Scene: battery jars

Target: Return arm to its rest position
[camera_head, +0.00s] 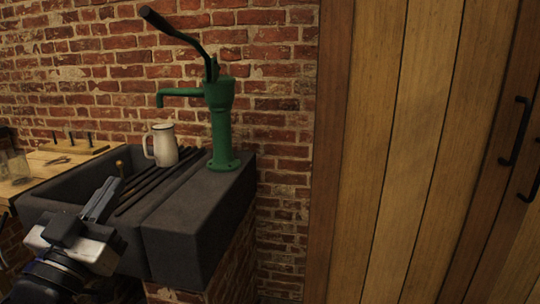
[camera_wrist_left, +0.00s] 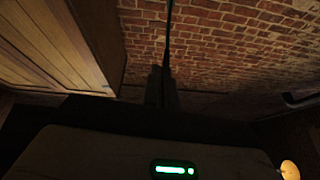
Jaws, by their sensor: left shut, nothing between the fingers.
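My left gripper (camera_head: 101,200) comes in from the lower left in the head view. Its fingers are together and empty, in front of the dark stone sink (camera_head: 185,225). In the left wrist view the closed fingers (camera_wrist_left: 162,85) are dark and point toward a brick wall (camera_wrist_left: 220,45). My right gripper is not in view.
A green hand pump (camera_head: 220,125) stands on the sink's right block. A white pitcher (camera_head: 163,145) stands on dark bars over the sink. A wooden bench (camera_head: 30,180) with glass jars (camera_head: 14,165) is at the left. A plank door (camera_head: 410,150) fills the right.

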